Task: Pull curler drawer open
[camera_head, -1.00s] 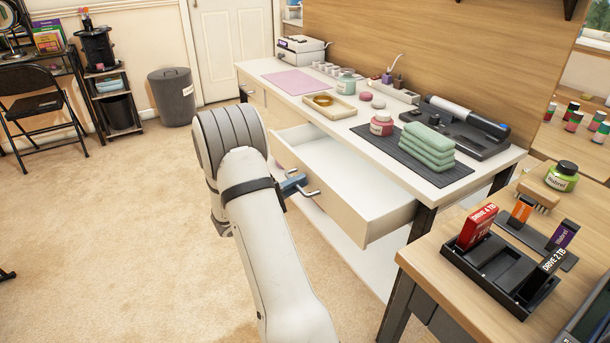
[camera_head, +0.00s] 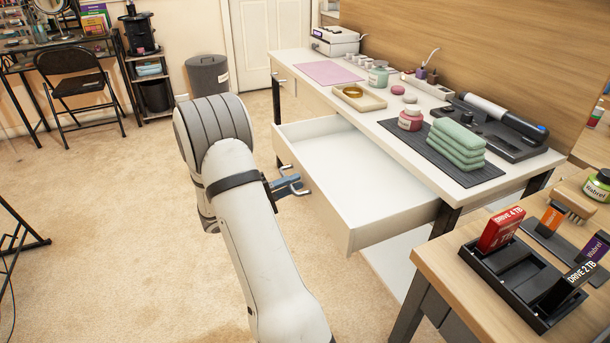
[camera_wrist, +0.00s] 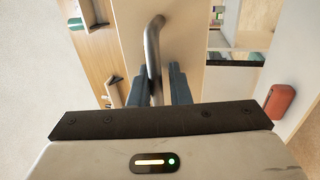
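The white drawer (camera_head: 385,218) of the long white table is pulled well out, and its visible inside is empty. A bent metal handle (camera_head: 301,191) is on its front face. My gripper (camera_head: 285,184) is at this handle, its blue-grey fingers on either side of the bar. In the wrist view, the handle (camera_wrist: 153,45) runs down between the two fingers of my gripper (camera_wrist: 160,88), which look closed around it. My arm hides part of the drawer front's surroundings in the head view.
A curling-tool stand (camera_head: 500,133), folded green towels (camera_head: 457,145), a red jar (camera_head: 411,118) and a wooden tray (camera_head: 357,98) stand on the tabletop. A wooden desk (camera_head: 455,265) with a black drive dock (camera_head: 520,275) is close at the right. Open carpet lies left of my arm.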

